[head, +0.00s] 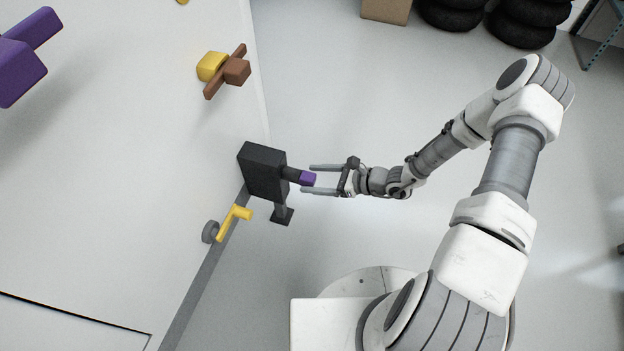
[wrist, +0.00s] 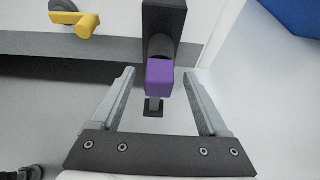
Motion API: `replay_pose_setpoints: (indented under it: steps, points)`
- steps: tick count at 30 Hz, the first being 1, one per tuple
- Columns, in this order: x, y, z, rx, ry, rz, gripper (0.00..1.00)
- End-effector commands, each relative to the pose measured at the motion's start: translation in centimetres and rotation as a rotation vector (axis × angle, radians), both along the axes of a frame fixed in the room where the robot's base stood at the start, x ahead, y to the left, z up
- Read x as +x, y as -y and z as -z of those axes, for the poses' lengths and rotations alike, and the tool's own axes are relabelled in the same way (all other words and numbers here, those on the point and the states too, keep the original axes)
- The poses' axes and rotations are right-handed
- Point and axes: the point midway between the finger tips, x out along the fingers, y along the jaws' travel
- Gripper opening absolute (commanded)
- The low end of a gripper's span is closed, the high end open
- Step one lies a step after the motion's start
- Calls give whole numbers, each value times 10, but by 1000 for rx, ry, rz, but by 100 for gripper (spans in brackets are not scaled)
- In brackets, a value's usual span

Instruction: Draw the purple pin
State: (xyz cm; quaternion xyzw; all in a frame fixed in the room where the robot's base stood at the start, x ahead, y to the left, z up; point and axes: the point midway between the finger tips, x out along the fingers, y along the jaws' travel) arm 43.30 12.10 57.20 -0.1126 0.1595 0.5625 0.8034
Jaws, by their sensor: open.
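The purple pin (head: 308,179) sticks out of the side of a black block (head: 262,170) mounted at the lower edge of the white vehicle wall. Its purple square head also shows in the wrist view (wrist: 159,78), with a dark shaft behind it going into the black block (wrist: 163,20). My gripper (head: 309,180) is open, its fingers pointing at the block, with the purple head between or just at the fingertips. In the wrist view my gripper (wrist: 160,80) has one finger on each side of the head, with a gap on both sides. The fingers do not appear to touch the pin.
A yellow crank handle (head: 236,216) sits beside the block; it also shows in the wrist view (wrist: 85,22). A yellow and brown latch (head: 224,70) and a large purple handle (head: 24,58) are on the white wall (head: 110,180). Tyres (head: 525,20) stand far back. The grey floor around my gripper is clear.

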Motion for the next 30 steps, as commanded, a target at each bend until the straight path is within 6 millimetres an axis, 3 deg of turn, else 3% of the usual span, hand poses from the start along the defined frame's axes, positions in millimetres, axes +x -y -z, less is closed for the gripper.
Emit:
replay_pose_setpoints:
  steps: [12,24,26,28,29,30]
  points:
    - [3,-8,3,0,-1,0,78]
    - [3,-8,3,0,0,0,7]
    - [3,-8,3,0,0,0,0]
    - [3,-8,3,0,0,0,0]
    - [3,-8,3,1,0,0,37]
    - [3,-8,3,1,0,0,30]
